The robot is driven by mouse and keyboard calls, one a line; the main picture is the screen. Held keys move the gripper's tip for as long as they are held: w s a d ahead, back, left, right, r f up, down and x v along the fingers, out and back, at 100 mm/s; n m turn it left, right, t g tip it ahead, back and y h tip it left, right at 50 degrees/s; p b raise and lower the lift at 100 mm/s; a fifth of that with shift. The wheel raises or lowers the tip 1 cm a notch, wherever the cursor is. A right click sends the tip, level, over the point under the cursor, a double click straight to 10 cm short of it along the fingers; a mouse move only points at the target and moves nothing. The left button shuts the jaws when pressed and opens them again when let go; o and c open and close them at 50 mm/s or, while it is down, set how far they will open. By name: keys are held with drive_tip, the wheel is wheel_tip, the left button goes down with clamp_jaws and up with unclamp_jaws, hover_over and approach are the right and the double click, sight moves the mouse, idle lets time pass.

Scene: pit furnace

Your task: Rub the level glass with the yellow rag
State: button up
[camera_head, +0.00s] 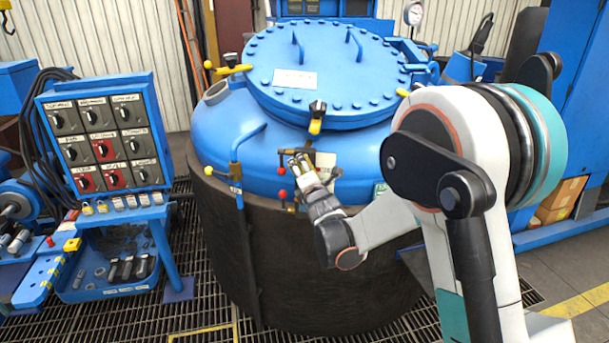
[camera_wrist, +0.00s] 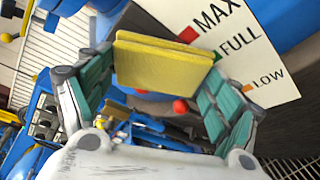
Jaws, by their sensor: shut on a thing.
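My gripper (camera_head: 300,163) is at the front wall of the blue vessel, beside the level glass fittings with red ball handles (camera_head: 283,194). In the wrist view my gripper (camera_wrist: 157,68) is shut on the yellow rag (camera_wrist: 160,62), a folded pad held between its two green-padded fingers. The level plate (camera_wrist: 240,45), white with MAX, FULL and LOW, is just beyond the rag at the right. The level glass itself is mostly hidden behind my gripper and rag; I cannot tell whether the rag touches it.
The vessel's bolted lid (camera_head: 330,95) is above my gripper. A yellow-handled clamp (camera_head: 316,117) sticks out at the lid rim. A blue pipe (camera_head: 236,165) stands left of the fittings. A switch panel (camera_head: 103,135) and a parts tray (camera_head: 110,285) stand further left.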

drive_tip(key=shift+f+b, duration=2.4)
drive_tip(key=shift+f, duration=3.7)
drive_tip(key=s, duration=0.6)
drive_tip(key=shift+a, duration=0.35)
drive_tip(key=shift+s+a, duration=0.2)
drive_tip(key=shift+s, duration=1.3)
drive_tip(key=shift+w, duration=0.1)
drive_tip(key=shift+w+d, duration=0.15)
drive_tip(key=shift+w, duration=1)
drive_tip(key=shift+w+d, duration=0.2)
drive_tip(key=shift+w, duration=0.9)
drive_tip(key=shift+w+d, duration=0.15)
drive_tip(key=shift+w, duration=1)
